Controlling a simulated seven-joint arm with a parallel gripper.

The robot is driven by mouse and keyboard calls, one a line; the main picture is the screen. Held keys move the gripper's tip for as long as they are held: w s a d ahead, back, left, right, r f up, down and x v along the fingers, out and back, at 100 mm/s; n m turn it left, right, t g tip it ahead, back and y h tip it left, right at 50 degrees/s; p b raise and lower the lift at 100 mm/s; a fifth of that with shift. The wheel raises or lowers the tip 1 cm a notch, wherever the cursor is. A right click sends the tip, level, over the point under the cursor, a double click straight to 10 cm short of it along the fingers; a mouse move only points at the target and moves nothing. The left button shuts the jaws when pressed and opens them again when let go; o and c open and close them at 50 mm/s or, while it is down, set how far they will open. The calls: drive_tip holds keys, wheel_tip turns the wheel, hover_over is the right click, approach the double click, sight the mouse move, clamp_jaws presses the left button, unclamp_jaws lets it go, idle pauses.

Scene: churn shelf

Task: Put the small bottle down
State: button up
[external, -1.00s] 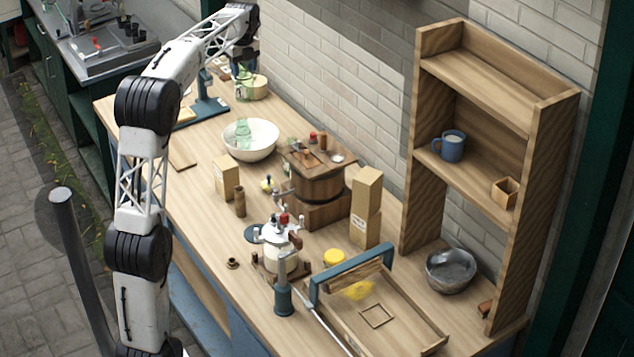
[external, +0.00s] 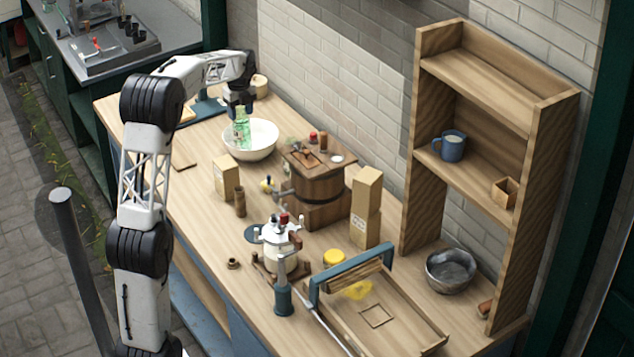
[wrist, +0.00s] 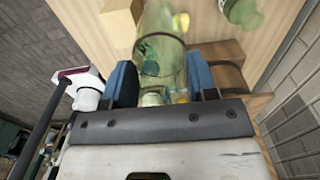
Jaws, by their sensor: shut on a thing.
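My gripper (external: 240,112) points down over the white bowl (external: 263,142) in the external view. Its blue fingers are shut on a small clear green bottle (external: 241,128), which hangs in front of the bowl or over it; I cannot tell which. In the wrist view the bottle (wrist: 160,55) sits between the two fingers (wrist: 162,88). Another green glass piece (wrist: 242,12) shows at the top right of the wrist view. Whether the held bottle touches anything below is hidden.
A tall carton (external: 226,177) and a small brown cylinder (external: 240,202) stand in front of the bowl. A wooden barrel churn (external: 318,185) stands to the right. A round wooden piece (external: 260,86) is behind the gripper. Bare tabletop (external: 190,195) lies left of the carton.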

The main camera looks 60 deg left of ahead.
drive_tip(key=shift+w+a, duration=0.1)
drive_tip(key=w+a+f, duration=0.1)
drive_tip(key=w+a, duration=0.9)
drive_tip(key=w, duration=0.1)
drive_tip(key=shift+w+a+f, duration=0.2)
drive_tip(key=shift+w+a, duration=0.1)
drive_tip(key=shift+w, duration=0.05)
idle(0.6)
drive_tip(key=shift+f, duration=0.1)
